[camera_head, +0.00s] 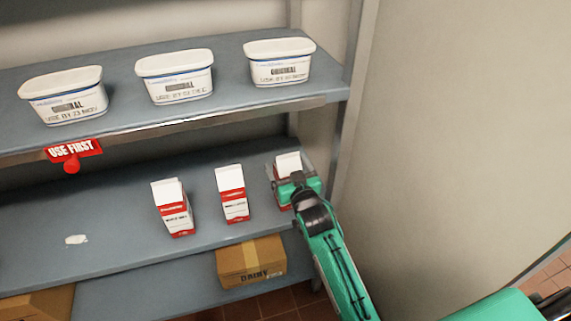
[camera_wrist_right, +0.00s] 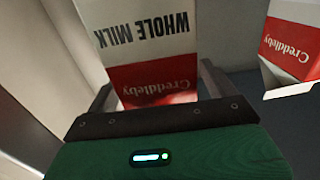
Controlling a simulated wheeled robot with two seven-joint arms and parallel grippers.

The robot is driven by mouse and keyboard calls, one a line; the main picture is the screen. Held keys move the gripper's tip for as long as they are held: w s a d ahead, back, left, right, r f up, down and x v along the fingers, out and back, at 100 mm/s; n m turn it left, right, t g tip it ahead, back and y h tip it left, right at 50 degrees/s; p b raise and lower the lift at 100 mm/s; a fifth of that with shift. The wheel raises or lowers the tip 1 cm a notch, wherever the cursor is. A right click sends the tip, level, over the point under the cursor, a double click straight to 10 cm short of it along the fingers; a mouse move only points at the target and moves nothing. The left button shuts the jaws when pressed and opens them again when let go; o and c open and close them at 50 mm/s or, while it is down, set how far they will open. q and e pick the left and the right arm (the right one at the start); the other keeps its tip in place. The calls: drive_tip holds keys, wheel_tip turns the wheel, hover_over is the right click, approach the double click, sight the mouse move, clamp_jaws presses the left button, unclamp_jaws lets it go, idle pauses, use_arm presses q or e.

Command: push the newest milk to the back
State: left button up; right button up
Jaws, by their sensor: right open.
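Three red-and-white milk cartons stand on the middle shelf: a left one (camera_head: 173,212), a middle one (camera_head: 232,198) and a right one (camera_head: 288,163). Their dates cannot be read. My right gripper (camera_head: 292,176) is at the right carton, its open fingers on either side of it, and hides much of its front. In the right wrist view this carton (camera_wrist_right: 150,45), marked WHOLE MILK, appears upside down between the fingers; firm contact cannot be told. A neighbouring carton (camera_wrist_right: 292,40) shows at the right there. My left gripper is not in view.
White tubs (camera_head: 65,97), (camera_head: 178,78), (camera_head: 280,64) stand on the upper shelf (camera_head: 120,112) above. A red USE FIRST tag (camera_head: 74,150) hangs from its edge. A shelf post (camera_head: 350,90) is close right of my gripper. A DAIRY box (camera_head: 250,262) sits below. The middle shelf's left is mostly clear.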

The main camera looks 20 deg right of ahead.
drive_tip(key=shift+w, duration=0.9)
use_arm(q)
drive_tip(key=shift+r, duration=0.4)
